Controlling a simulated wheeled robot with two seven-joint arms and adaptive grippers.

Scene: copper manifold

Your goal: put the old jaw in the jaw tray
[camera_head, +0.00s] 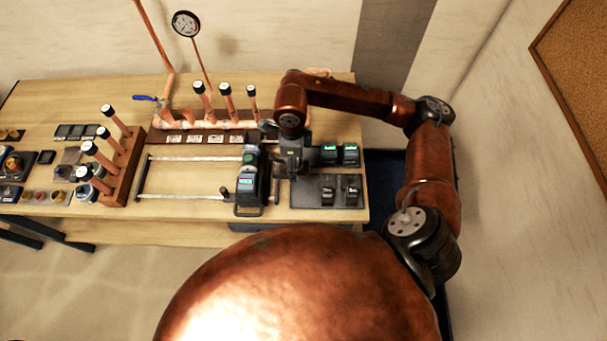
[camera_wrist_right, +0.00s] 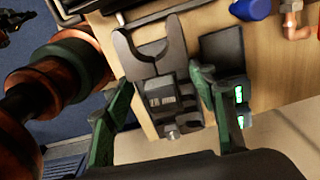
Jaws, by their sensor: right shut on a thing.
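My right gripper (camera_head: 292,172) reaches down at the left edge of a dark tray (camera_head: 341,202) at the table's right end. In the right wrist view its green fingers (camera_wrist_right: 163,88) stand on both sides of a grey jaw (camera_wrist_right: 158,62) with a forked, U-shaped end, and are shut on it. In the head view the gripper hides the held jaw. I cannot tell whether the held jaw touches anything below. My left gripper is not in view.
A press tool (camera_head: 248,182) with a lit screen stands close left of my gripper. A metal frame (camera_head: 190,195) lies left of it. Copper pipes (camera_head: 215,125) and a gauge (camera_head: 186,24) rise behind. A wooden rack (camera_head: 128,165) holds several capped copper tubes.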

